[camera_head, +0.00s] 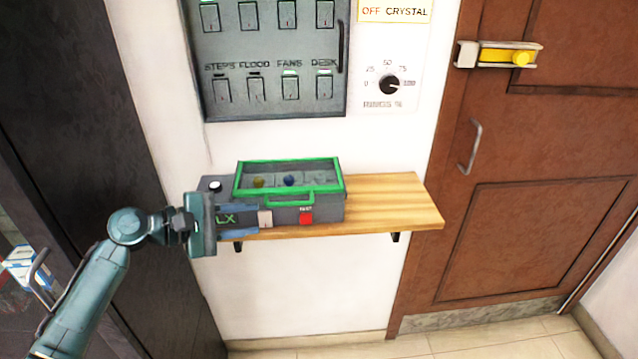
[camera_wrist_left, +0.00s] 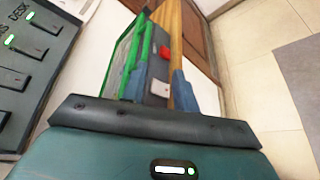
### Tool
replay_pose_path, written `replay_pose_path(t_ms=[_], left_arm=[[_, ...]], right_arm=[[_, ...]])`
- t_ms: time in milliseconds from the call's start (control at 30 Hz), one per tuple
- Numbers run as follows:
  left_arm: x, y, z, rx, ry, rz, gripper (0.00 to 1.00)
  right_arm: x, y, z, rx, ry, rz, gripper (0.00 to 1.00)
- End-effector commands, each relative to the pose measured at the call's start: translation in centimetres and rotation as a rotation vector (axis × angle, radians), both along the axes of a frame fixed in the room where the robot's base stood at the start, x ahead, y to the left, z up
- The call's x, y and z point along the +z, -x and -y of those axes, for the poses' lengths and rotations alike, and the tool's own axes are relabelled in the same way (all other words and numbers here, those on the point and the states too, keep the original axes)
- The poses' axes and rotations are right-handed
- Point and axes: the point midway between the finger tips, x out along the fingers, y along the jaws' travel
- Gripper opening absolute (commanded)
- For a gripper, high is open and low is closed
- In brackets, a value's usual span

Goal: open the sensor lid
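The grey sensor box (camera_head: 330,208) stands on a wooden wall shelf. Its green-framed clear lid (camera_head: 338,180) lies down over the top, with a green handle (camera_head: 283,202) at the front edge. A yellowish knob and a blue knob show through the lid. In the left wrist view the lid's green frame (camera_wrist_left: 145,48) is partly cut off by the gripper. My left gripper (camera_head: 254,220) is in front of the box's left part, its blue fingers apart and nothing held between them. It also shows in the left wrist view (camera_wrist_left: 158,90). My right gripper is not seen.
The wooden shelf (camera_head: 400,204) is bare right of the box. A red button (camera_head: 306,218) and a pale switch (camera_head: 265,219) sit on the box front. A switch panel (camera_head: 270,60) and dial (camera_head: 389,84) are above. A brown door (camera_head: 540,180) stands right.

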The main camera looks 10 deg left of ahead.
Motion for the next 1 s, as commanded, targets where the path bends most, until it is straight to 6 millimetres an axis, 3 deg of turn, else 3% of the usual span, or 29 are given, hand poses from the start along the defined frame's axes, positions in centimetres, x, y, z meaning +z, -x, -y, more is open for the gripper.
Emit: replay_pose_path(t_ms=[167, 600, 1000], left_arm=[[2.0, -0.5, 0.0, -0.016, 0.071, -0.026, 0.30], [0.7, -3.9, 4.9, -0.016, 0.071, -0.024, 0.30], [0.3, -4.5, 5.7, -0.016, 0.069, -0.024, 0.30]], right_arm=[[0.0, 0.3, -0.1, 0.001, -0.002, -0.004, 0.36], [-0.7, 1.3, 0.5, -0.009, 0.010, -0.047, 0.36], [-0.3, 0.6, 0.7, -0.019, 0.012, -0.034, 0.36]])
